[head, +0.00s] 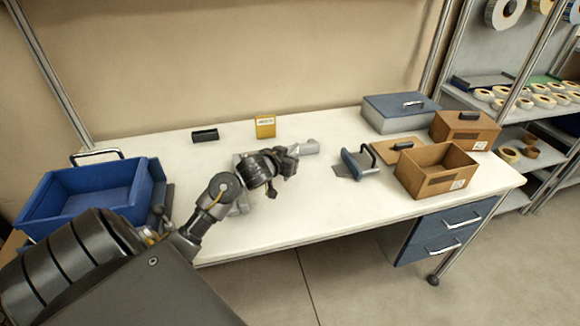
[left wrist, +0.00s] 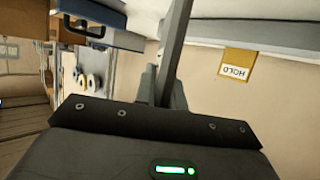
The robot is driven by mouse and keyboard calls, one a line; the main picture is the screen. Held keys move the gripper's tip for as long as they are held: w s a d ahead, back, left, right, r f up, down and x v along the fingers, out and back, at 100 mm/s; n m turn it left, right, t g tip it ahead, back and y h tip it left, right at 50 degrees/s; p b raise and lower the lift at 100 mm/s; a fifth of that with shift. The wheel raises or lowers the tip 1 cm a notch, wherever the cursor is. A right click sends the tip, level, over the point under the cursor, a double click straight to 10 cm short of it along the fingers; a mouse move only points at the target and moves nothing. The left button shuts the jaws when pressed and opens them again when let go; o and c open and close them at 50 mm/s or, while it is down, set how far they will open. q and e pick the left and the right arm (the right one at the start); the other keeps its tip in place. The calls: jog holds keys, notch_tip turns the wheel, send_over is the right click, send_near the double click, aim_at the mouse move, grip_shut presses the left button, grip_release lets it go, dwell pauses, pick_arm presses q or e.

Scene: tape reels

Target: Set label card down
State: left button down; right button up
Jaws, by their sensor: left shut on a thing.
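The yellow label card (head: 265,127) stands upright at the back of the white table; the left wrist view shows it upside down with the word HOLD (left wrist: 237,65). My left gripper (head: 290,156) is over the middle of the table, in front and a little right of the card, and apart from it. It is shut on a grey bar-like thing (left wrist: 175,45) that rises between the fingers in the left wrist view; what it is cannot be told. A light grey piece (head: 308,147) shows beyond the fingertips. My right gripper is not in view.
A blue bin (head: 128,203) stands at the table's left end, a small black block (head: 205,135) behind. To the right are a blue-grey handled tool (head: 352,163), an open cardboard box (head: 425,185), a closed box (head: 465,130) and a blue case (head: 385,118). The front middle is clear.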

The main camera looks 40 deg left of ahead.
pick_arm(q)
jog(key=shift+w+a+f, duration=0.15)
jog(key=shift+f, duration=1.65)
jog(key=shift+f, duration=0.1)
jog(key=c, duration=1.5)
grip_release()
jog(key=p+v, duration=0.1)
jog(key=v, duration=1.1)
jog(key=shift+r, duration=0.2)
